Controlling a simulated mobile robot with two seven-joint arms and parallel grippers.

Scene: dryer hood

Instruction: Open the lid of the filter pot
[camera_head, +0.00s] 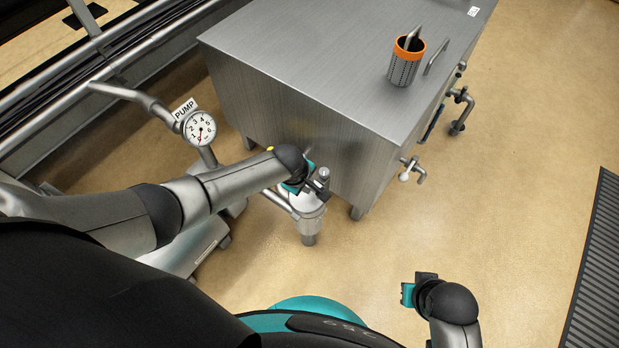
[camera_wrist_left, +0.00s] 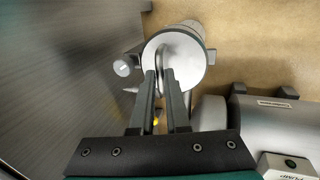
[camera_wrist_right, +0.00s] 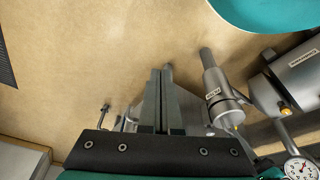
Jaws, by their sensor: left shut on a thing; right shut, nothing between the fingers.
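The filter pot (camera_head: 310,222) is a small upright metal cylinder beside the front left of the steel cabinet. Its round pale lid (camera_wrist_left: 190,66) faces the camera in the left wrist view, and appears to sit on the pot. My left gripper (camera_head: 318,184) is above the pot. In the left wrist view its fingers (camera_wrist_left: 161,74) are shut on the lid's bent bar handle (camera_wrist_left: 161,57). The pot (camera_wrist_right: 213,80) also shows in the right wrist view, to the right of the fingers. My right gripper (camera_wrist_right: 160,74) is shut and empty, apart from the pot.
The steel cabinet (camera_head: 300,60) stands close behind the pot, with an orange-rimmed container (camera_head: 404,66) on top and valves (camera_head: 411,170) on its side. A pump gauge (camera_head: 200,128) and pipes are at the left. Open floor (camera_head: 490,200) lies to the right.

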